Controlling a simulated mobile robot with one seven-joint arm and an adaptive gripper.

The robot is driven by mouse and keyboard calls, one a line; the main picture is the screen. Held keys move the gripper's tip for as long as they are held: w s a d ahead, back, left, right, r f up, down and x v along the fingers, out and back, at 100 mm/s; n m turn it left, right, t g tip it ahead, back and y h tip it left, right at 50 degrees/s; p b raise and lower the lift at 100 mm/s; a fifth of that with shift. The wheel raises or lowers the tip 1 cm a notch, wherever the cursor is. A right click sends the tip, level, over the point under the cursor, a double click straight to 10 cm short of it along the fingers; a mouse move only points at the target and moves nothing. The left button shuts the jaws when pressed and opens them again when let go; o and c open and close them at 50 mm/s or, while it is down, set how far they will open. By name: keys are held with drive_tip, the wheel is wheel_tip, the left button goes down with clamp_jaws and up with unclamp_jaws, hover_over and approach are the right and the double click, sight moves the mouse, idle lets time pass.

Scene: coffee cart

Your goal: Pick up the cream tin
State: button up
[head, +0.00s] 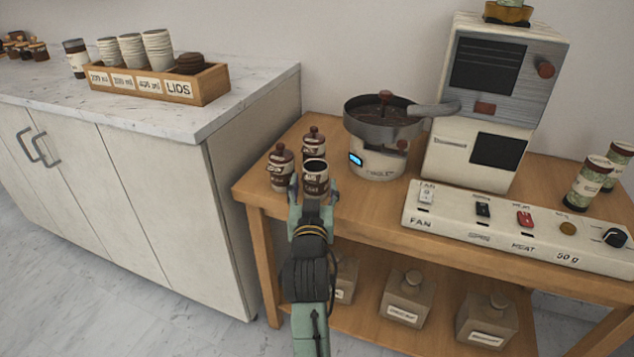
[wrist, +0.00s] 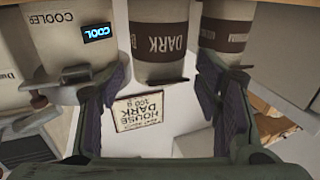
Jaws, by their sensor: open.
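A tin with a cream body and a brown band reading DARK (wrist: 158,44) stands between my gripper's fingers in the wrist view. In the head view, this open-topped tin (head: 315,177) is at the left end of the wooden cart, its lower part hidden by my gripper (head: 314,197). My gripper is open, with one finger on each side of the tin; I cannot tell whether they touch it. Two similar tins with dark red knobbed lids stand behind it (head: 313,146) and to its left (head: 280,168).
A round cooler (head: 376,160) with a dark pan stands right of the tins. A roaster (head: 490,110) and a switch panel (head: 515,222) fill the cart's right side. A card reading HOUSE DARK (wrist: 139,111) shows in the wrist view. A white counter (head: 130,120) stands left.

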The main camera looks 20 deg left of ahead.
drive_tip(key=shift+p+x, duration=0.6)
drive_tip(key=shift+x, duration=2.1)
drive_tip(key=shift+d+f, duration=0.1)
drive_tip(key=shift+f, duration=0.05)
drive_tip(key=shift+c, duration=0.5)
drive_tip(key=c, duration=1.1)
